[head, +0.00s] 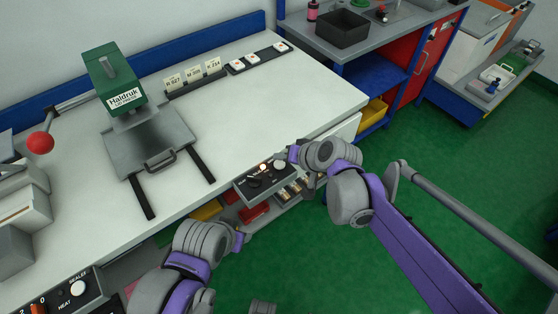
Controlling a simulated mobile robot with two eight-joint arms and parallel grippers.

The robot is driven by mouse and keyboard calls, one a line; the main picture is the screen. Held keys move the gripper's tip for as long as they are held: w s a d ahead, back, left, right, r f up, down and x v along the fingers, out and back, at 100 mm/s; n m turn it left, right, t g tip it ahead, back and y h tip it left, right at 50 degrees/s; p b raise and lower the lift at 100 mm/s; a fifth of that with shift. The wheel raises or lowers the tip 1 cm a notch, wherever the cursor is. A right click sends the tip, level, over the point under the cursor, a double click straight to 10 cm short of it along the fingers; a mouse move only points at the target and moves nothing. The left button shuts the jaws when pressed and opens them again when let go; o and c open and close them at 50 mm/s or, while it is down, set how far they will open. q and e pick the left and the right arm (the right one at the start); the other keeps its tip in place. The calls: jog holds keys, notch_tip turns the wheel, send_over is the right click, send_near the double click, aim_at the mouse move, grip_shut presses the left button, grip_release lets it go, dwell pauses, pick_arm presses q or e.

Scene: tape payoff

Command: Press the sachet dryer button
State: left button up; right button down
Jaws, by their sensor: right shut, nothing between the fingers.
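A dark control box (262,181) hangs at the front edge of the white bench; its label is too small to read. It bears a small pale, lit-looking button (263,167) and a dark knob (254,183). My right gripper (287,157) is shut and empty, at the right end of this box; whether it touches the box cannot be told. My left gripper (241,238) is low in front of the bench, below the box, small and partly hidden by its wrist; its fingers cannot be made out.
A green Haldruk press (110,78) with a red-ball lever (40,143) stands on the bench (250,110). A second box labelled sealer heat (75,290) is at lower left. Number cards (192,77) and a button strip (258,58) lie at the back.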

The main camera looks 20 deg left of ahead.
aim_at(282, 167)
notch_tip(282, 167, up, 5)
jog(key=p, duration=0.3)
jog(key=shift+r+p, duration=0.15)
jog(key=shift+p, duration=0.15)
